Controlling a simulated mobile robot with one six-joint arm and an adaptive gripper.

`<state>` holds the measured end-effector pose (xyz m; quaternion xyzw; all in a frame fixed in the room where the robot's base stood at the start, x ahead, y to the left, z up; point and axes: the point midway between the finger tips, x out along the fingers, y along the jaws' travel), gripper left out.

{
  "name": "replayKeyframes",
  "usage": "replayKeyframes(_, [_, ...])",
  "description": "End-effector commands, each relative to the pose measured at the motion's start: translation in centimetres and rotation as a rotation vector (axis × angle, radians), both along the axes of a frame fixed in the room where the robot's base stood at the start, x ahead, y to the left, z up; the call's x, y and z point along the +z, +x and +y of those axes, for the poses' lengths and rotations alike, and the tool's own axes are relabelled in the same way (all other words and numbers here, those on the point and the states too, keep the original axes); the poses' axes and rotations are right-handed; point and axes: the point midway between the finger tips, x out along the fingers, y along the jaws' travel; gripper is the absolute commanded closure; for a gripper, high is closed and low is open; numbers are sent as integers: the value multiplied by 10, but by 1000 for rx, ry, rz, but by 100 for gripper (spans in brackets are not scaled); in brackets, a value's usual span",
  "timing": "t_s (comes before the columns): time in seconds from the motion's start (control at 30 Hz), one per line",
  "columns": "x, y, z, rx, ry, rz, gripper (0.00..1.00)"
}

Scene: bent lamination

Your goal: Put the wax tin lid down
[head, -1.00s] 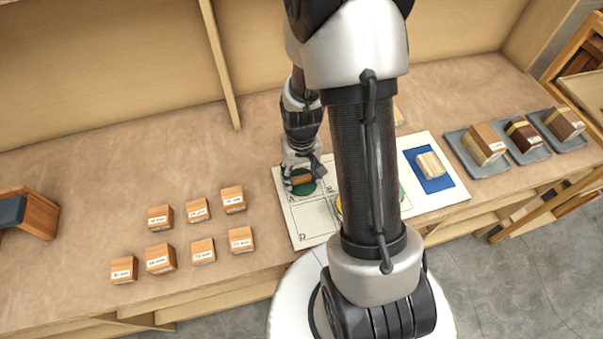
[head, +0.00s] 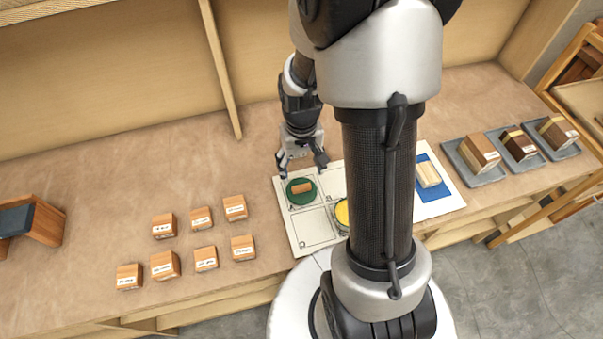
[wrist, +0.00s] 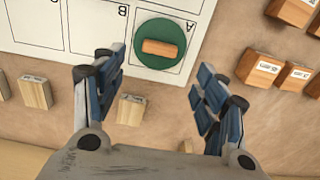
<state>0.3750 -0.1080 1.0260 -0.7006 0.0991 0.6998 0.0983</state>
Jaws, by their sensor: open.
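The wax tin lid, a green disc with a wooden block handle on top (head: 301,196), lies flat on the white board (head: 308,230), in the square marked A at its upper left. In the wrist view the lid (wrist: 175,64) lies ahead of my fingers, with the block across its middle. My gripper (head: 303,168) is open and empty, just behind and above the lid, apart from it. Its spread fingers also show in the wrist view (wrist: 161,62). A round tin with yellow contents (head: 342,213) stands on the board, partly hidden by my arm.
Several labelled wooden blocks (head: 205,258) stand on the bench left of the board. A pale block (head: 428,175) sits on a blue patch (head: 430,189) at the right. Grey trays with laminated blocks (head: 485,174) are further right. A divider panel (head: 220,70) rises behind.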

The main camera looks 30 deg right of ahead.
Motion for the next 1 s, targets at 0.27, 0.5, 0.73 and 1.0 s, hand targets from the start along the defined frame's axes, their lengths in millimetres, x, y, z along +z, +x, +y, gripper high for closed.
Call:
replayKeyframes(0.27, [36,0,0,1,-1,-3,34])
replayKeyframes(0.5, [97,-8,23,53,-23,-82,34])
replayKeyframes(0.73, [180,-50,66,150,-49,-220,34])
replayKeyframes(1.0, [229,-113,99,244,-58,-359,34])
